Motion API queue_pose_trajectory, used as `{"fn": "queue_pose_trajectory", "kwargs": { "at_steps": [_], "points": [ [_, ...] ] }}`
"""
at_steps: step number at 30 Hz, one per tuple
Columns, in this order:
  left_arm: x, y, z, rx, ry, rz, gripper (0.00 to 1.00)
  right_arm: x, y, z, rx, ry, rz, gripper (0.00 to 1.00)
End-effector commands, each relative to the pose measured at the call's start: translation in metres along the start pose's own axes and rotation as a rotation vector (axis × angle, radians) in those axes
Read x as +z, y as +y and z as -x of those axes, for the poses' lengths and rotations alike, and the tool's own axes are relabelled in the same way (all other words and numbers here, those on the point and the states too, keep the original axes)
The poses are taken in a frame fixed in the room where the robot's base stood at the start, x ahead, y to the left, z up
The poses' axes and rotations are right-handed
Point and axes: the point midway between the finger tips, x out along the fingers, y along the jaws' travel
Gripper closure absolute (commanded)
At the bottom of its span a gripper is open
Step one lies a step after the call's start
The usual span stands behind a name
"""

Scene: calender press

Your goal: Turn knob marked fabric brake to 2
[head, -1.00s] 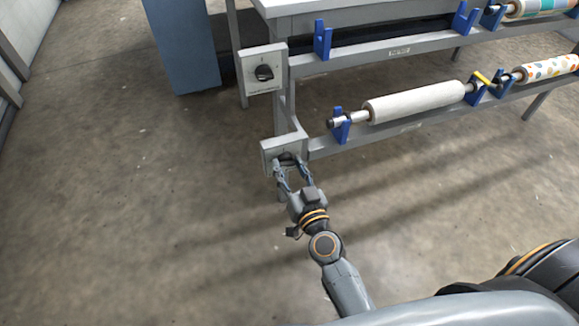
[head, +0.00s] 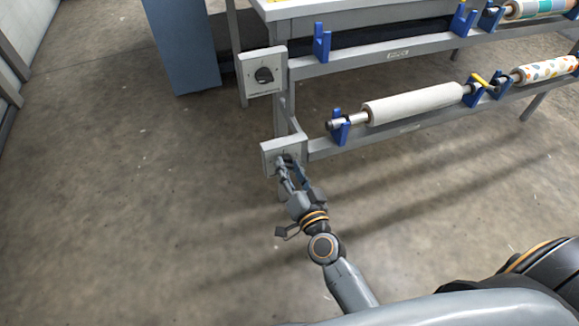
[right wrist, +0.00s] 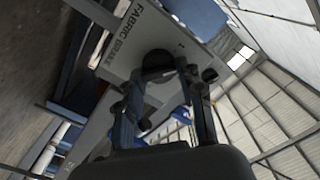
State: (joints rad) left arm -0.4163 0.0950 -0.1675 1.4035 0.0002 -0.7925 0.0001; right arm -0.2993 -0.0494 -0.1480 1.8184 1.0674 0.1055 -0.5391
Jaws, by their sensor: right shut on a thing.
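The fabric brake knob (right wrist: 158,60) is dark and round, on a grey plate (right wrist: 128,52) lettered FABRIC BRAKE in the right wrist view. In the head view this is the lower grey panel (head: 271,151) at the left end of the roll rack, and my gripper mostly covers the knob there. My right gripper (head: 288,164) is shut on the knob, with its fingers on either side of it. The number that the knob points to cannot be read. My left gripper is not in view.
An upper panel (head: 249,84) with another black knob (head: 264,75) stands above. A white roll (head: 415,103) lies in blue holders to the right, with patterned rolls beyond. A blue cabinet (head: 182,45) stands at the back left. The floor at left is clear.

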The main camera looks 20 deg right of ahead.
Motion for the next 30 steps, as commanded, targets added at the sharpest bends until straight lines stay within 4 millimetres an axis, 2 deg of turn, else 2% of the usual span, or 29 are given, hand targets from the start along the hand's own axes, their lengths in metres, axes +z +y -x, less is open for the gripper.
{"fn": "queue_pose_trajectory", "kwargs": {
  "at_steps": [12, 21, 30],
  "points": [
    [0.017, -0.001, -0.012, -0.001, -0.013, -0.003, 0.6, 0.0, 0.002, 0.0, 0.0, 0.0, -0.396, 0.94],
    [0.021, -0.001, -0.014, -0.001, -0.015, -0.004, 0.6, 0.001, 0.003, 0.0, 0.0, 0.001, -0.666, 0.94],
    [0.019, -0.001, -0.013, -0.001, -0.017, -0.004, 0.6, 0.001, 0.004, 0.0, 0.0, 0.002, -0.858, 0.94]
  ]
}}
